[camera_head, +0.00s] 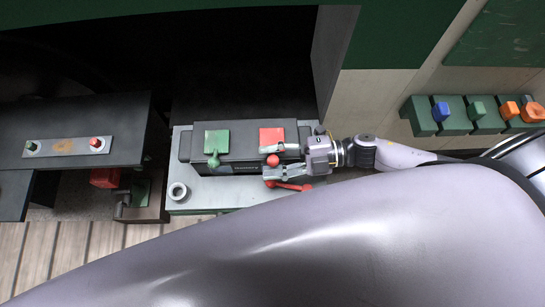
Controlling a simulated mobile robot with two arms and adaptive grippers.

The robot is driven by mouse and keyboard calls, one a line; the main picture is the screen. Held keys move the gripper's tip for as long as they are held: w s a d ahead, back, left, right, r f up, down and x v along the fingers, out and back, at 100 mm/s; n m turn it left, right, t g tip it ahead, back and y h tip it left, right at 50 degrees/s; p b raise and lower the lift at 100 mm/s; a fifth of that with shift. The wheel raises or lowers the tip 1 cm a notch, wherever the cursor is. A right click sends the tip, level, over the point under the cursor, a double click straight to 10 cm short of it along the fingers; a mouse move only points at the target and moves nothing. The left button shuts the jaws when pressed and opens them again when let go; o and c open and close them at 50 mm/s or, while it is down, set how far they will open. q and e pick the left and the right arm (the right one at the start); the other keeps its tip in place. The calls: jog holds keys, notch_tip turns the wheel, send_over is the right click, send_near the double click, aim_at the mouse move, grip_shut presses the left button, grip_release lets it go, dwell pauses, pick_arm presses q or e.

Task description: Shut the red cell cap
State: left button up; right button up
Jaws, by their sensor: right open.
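The red cell cap (272,136) is a red square plate at the right part of a dark battery-like box (240,153). A red ball knob (273,160) shows just in front of it. My right gripper (270,160) comes in from the right and is open. Its two fingers lie on the far and near sides of the red knob. I cannot tell whether they touch it. The far finger covers the cap's near edge, and the cap's tilt is hard to judge from above. My left gripper is not in view.
A green cap (216,139) with a green knob sits left on the same box. A red lever (292,186) lies just below my right gripper. A grey ring (178,191) stands on the tray's left corner. A dark bench (125,120) is at left, a green rack (465,115) at right.

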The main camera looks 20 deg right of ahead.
jog(key=shift+d, duration=0.25)
jog(key=v, duration=1.1)
jog(key=shift+s+d, duration=0.15)
jog(key=shift+d, duration=0.1)
jog(key=shift+s, duration=0.1)
